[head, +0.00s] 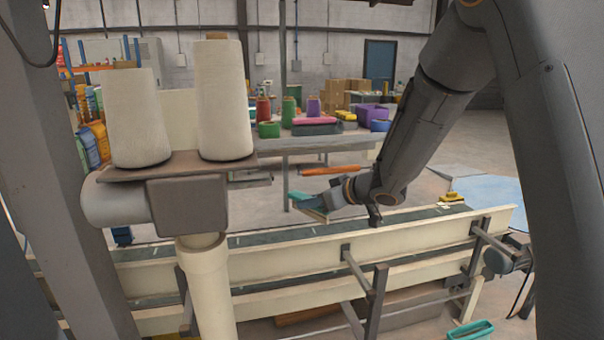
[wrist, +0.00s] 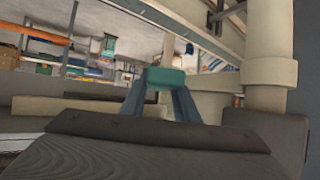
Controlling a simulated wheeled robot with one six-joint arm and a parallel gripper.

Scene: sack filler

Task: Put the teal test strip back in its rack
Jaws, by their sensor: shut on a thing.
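My gripper (head: 312,203) hangs just above the far side of the conveyor in the head view, below and in front of the table. It is shut on the teal test strip (head: 306,199), which sticks out to the left. In the wrist view the teal strip (wrist: 165,78) shows as a short block between the tips of my two blue-grey fingers (wrist: 162,92). It is clear of the conveyor as far as I can tell. I cannot make out the strip's rack for certain in either view.
The long conveyor (head: 400,242) with cream side rails crosses the front. Two white thread cones (head: 222,100) stand on a brown plate over a cream post (head: 207,290) at left. A table (head: 330,143) behind holds coloured containers. A teal bin (head: 470,334) sits low at right.

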